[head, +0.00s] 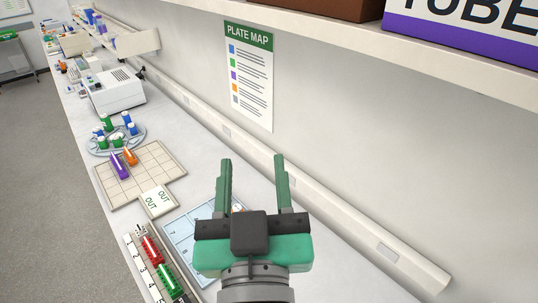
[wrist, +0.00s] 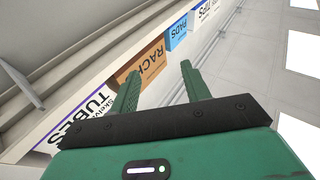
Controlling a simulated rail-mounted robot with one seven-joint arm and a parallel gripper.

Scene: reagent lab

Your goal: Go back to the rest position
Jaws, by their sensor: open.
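My gripper (head: 252,170) is in the right middle of the head view, raised above the bench. Its two green fingers are spread wide with nothing between them. In the wrist view my gripper (wrist: 158,85) faces the upper shelf and ceiling, and its fingers are apart and empty. It touches none of the bench items in view. My gripper hides part of a pale blue numbered tray (head: 178,232) on the bench.
A numbered rack (head: 134,248) holds red and green tubes. A beige grid mat (head: 160,158) bears purple and orange tubes. Behind are a round tray (head: 92,152) with green and blue bottles and a white machine (head: 112,95). A shelf (head: 430,60) with boxes overhangs at right.

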